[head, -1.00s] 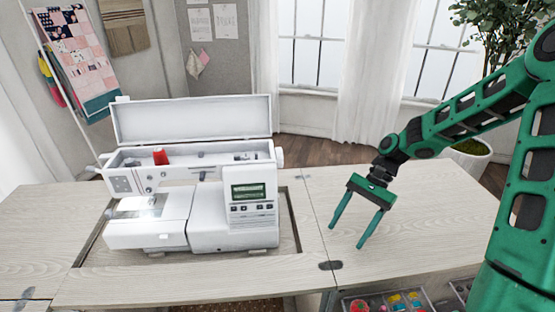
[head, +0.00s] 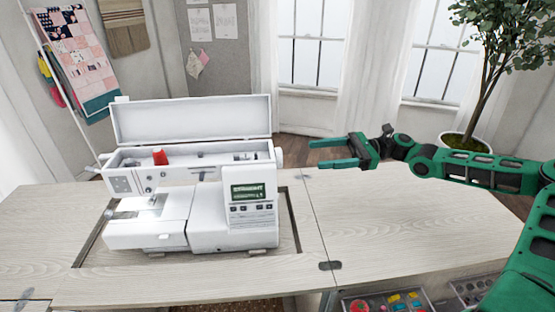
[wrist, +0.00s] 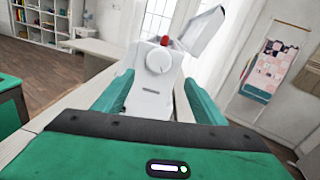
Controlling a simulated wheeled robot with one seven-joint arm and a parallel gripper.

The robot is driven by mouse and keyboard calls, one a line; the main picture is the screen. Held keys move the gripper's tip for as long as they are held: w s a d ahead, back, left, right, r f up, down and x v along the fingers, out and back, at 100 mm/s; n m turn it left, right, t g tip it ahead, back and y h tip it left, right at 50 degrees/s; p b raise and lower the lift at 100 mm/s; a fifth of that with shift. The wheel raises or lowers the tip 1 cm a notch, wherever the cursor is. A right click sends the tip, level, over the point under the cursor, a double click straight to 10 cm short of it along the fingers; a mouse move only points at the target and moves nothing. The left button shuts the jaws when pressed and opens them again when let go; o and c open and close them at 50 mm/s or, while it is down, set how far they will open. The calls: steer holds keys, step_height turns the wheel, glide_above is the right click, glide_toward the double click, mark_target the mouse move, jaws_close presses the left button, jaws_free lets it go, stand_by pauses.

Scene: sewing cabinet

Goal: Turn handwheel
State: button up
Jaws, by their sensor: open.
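A white sewing machine (head: 210,215) stands in the cut-out of the table with its top lid raised. Its handwheel (head: 279,157) shows as a small white knob on the right end, near the top. In the wrist view the round handwheel (wrist: 159,60) faces me, between and beyond my fingers. My gripper (head: 310,154) is open and empty, with its fingers pointing left toward the handwheel. A gap remains between the fingertips and the wheel in the head view. The gripper also fills the lower wrist view (wrist: 152,98).
A red spool (head: 160,157) sits in the machine's top. The raised lid (head: 192,119) stands behind it. The table's right part (head: 400,220) is bare. Trays of sewing supplies (head: 388,301) lie below the front edge. A potted plant (head: 466,142) stands behind right.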

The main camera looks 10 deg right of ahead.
mark_target(278, 158)
steer(key=a, duration=1)
steer(key=shift+s+a, duration=0.25)
steer(key=shift+s, duration=0.15)
steer(key=shift+c, duration=0.3)
